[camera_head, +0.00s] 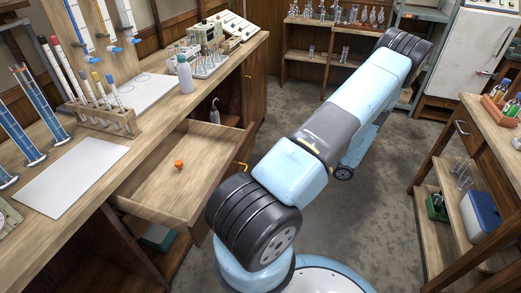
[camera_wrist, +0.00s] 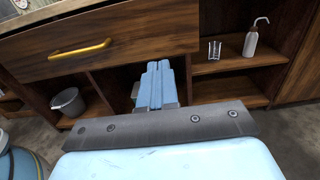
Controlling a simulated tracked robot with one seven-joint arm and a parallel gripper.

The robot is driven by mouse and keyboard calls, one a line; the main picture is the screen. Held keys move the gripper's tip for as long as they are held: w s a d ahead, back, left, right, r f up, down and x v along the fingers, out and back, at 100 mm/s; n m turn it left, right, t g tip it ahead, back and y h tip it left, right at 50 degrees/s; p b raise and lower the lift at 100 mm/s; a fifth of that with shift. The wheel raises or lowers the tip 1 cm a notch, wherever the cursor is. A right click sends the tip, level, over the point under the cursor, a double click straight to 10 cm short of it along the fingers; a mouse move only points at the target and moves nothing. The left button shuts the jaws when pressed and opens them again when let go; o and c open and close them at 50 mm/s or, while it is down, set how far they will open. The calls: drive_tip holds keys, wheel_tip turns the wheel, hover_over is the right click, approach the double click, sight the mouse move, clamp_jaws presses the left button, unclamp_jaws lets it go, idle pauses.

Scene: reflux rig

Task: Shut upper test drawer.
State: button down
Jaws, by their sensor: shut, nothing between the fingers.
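The upper test drawer (camera_head: 165,184) is pulled out of the wooden bench at left in the head view, with a small orange object (camera_head: 179,165) inside. In the wrist view its wooden front (camera_wrist: 120,42) spans the top left, with a yellow bar handle (camera_wrist: 80,50). The handle also shows partly in the head view (camera_head: 242,167). My gripper (camera_wrist: 157,82) is shut and empty. Its blue fingertips appear at the lower edge of the drawer front, right of the handle; I cannot tell whether they touch. In the head view I cannot make out the fingers.
Below the drawer, open shelves hold a grey bucket (camera_wrist: 69,101), a small rack (camera_wrist: 214,50) and a white pump bottle (camera_wrist: 251,40). The bench top (camera_head: 150,125) carries glassware and racks. A wooden shelf unit (camera_head: 480,150) stands at right; grey floor (camera_head: 390,210) lies between.

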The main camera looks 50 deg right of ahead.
sight(249, 146)
drive_tip(key=x, duration=1.3)
drive_tip(key=shift+w, duration=0.4)
drive_tip(key=shift+w, duration=0.1)
